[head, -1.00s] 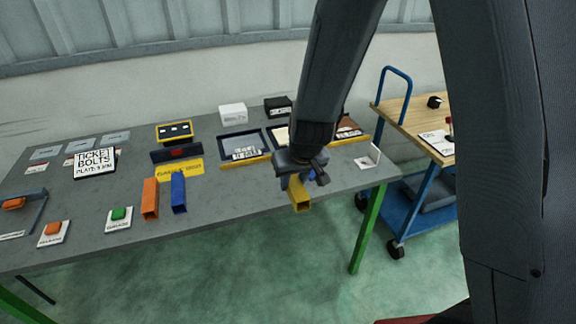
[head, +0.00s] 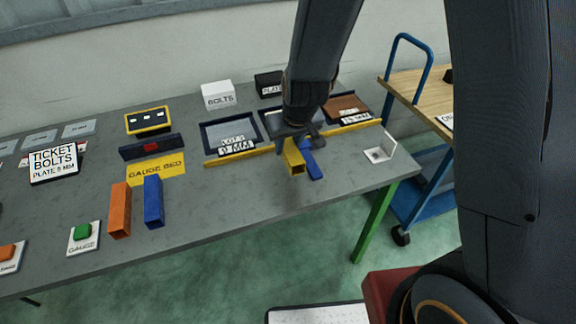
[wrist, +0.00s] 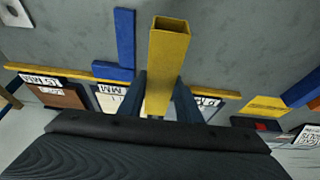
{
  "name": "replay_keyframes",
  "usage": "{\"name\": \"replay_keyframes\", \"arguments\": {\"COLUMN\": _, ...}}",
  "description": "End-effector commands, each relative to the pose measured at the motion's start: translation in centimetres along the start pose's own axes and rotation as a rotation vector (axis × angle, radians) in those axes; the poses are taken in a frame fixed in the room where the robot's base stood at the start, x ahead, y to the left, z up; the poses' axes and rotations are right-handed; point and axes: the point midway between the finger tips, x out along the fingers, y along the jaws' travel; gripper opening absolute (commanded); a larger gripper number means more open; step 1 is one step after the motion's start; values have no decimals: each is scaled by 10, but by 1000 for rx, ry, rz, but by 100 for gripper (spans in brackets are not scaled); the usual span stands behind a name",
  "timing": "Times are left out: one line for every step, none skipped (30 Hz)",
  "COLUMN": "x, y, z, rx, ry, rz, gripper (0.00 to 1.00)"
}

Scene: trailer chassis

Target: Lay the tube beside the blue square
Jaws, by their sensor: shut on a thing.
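A yellow square-section tube (wrist: 168,65) is held in my gripper (wrist: 158,95), with its open end pointing away from the wrist. In the head view the tube (head: 293,160) shows below my gripper (head: 296,140), over the table's right part. The blue square (wrist: 125,40) lies flat on the table, its long leg left of the tube in the wrist view. In the head view the square (head: 313,166) shows just right of the tube, partly hidden by my gripper. Whether the tube touches the table is unclear.
A yellow strip (head: 225,159) runs along the table in front of labelled trays. Orange (head: 120,210) and blue (head: 154,202) tubes lie further left. Bare grey tabletop (head: 230,200) lies in front. A blue cart (head: 420,200) stands beyond the right end.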

Motion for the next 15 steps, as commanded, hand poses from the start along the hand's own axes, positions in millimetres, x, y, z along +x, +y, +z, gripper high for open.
{"name": "replay_keyframes", "arguments": {"x": 12, "y": 0, "z": 4, "rx": -3, "ry": 0, "rz": 0, "gripper": 0}}
{"name": "replay_keyframes", "arguments": {"x": 15, "y": 0, "z": 5, "rx": -1, "ry": 0, "rz": 0, "gripper": 0}}
{"name": "replay_keyframes", "arguments": {"x": 19, "y": 0, "z": 7, "rx": -2, "ry": 0, "rz": 0, "gripper": 0}}
{"name": "replay_keyframes", "arguments": {"x": 22, "y": 0, "z": 8, "rx": -2, "ry": 0, "rz": 0, "gripper": 0}}
{"name": "replay_keyframes", "arguments": {"x": 24, "y": 0, "z": 9, "rx": 0, "ry": -1, "rz": 0, "gripper": 0}}
{"name": "replay_keyframes", "arguments": {"x": 27, "y": 0, "z": 11, "rx": -1, "ry": -3, "rz": 0, "gripper": 0}}
{"name": "replay_keyframes", "arguments": {"x": 28, "y": 1, "z": 12, "rx": -1, "ry": -2, "rz": 1, "gripper": 0}}
{"name": "replay_keyframes", "arguments": {"x": 30, "y": 1, "z": 12, "rx": 1, "ry": -1, "rz": 1, "gripper": 0}}
{"name": "replay_keyframes", "arguments": {"x": 31, "y": 1, "z": 12, "rx": 1, "ry": 0, "rz": 1, "gripper": 0}}
{"name": "replay_keyframes", "arguments": {"x": 32, "y": 1, "z": 13, "rx": 0, "ry": 0, "rz": 1, "gripper": 0}}
{"name": "replay_keyframes", "arguments": {"x": 33, "y": 1, "z": 14, "rx": 0, "ry": 0, "rz": 1, "gripper": 0}}
{"name": "replay_keyframes", "arguments": {"x": 36, "y": 1, "z": 15, "rx": 1, "ry": -1, "rz": 1, "gripper": 0}}
{"name": "replay_keyframes", "arguments": {"x": 39, "y": 1, "z": 17, "rx": 2, "ry": -2, "rz": 1, "gripper": 0}}
{"name": "replay_keyframes", "arguments": {"x": 43, "y": 1, "z": 18, "rx": 1, "ry": -3, "rz": 1, "gripper": 0}}
{"name": "replay_keyframes", "arguments": {"x": 47, "y": 2, "z": 20, "rx": 2, "ry": -3, "rz": 1, "gripper": 0}}
